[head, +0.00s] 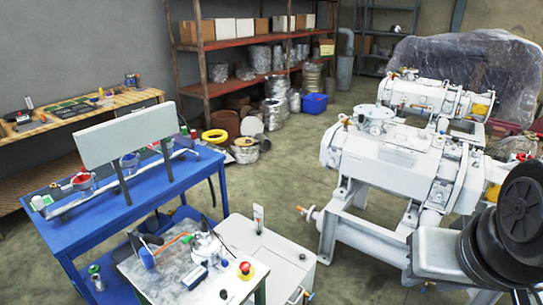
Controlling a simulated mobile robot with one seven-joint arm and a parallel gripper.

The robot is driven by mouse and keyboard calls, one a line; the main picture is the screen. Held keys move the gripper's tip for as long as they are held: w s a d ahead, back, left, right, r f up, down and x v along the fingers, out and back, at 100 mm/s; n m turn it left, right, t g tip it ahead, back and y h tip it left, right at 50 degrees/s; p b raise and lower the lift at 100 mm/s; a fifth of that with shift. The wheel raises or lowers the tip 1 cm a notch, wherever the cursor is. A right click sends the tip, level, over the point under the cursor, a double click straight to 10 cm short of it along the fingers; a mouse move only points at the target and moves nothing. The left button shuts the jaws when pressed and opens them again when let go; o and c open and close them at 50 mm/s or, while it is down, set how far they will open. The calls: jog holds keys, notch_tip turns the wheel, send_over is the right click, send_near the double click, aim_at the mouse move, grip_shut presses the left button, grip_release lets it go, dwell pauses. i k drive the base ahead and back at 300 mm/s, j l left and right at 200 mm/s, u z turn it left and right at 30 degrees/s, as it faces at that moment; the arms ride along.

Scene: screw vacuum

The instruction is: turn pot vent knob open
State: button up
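A small round metal pot (206,246) stands on the worn grey top of a small bench (150,277) at the bottom centre of the head view. Thin fittings rise from its top, and an orange hose or handle lies just to its left. The vent knob is too small to make out, so I cannot tell its position. My gripper is not clearly in view. Black rounded parts and a pale link at the right edge look like my arm, well to the right of the pot.
A red button on a yellow base (245,268) sits right of the pot. A white cabinet (265,250) stands beside the bench. A blue table (130,205) is at left, large white pumps (385,160) at right. Floor is clear behind the cabinet.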

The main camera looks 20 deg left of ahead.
aim_at(225, 264)
jog(key=u, duration=1.6)
jog(key=j+z, duration=0.15)
jog(key=z, duration=0.15)
jog(key=i+j, duration=0.35)
jog(key=i+j+z, duration=0.15)
jog(key=j, duration=0.25)
